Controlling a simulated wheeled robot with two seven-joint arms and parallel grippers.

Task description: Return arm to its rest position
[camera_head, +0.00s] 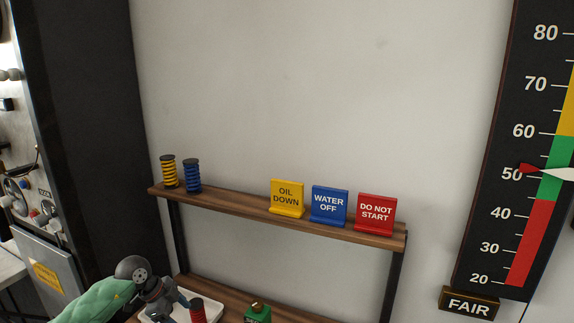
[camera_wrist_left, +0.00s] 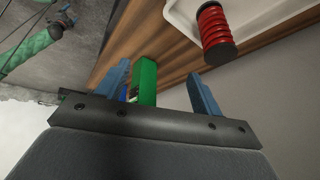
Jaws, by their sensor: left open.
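My left arm, in a green sleeve, comes in at the lower left of the head view. Its gripper (camera_head: 180,300) is low in front of the shelf, beside a red spring (camera_head: 198,311). In the left wrist view my left gripper (camera_wrist_left: 162,88) has its two blue fingers wide apart, with nothing held. The red spring (camera_wrist_left: 215,32) is at the upper right of that view, apart from the fingers. My right gripper cannot be made out.
An upper wooden shelf (camera_head: 240,212) holds a yellow spring (camera_head: 169,171), a blue spring (camera_head: 192,175) and yellow (camera_head: 287,197), blue (camera_head: 329,205) and red (camera_head: 376,212) signs. A gauge board (camera_head: 520,150) hangs right.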

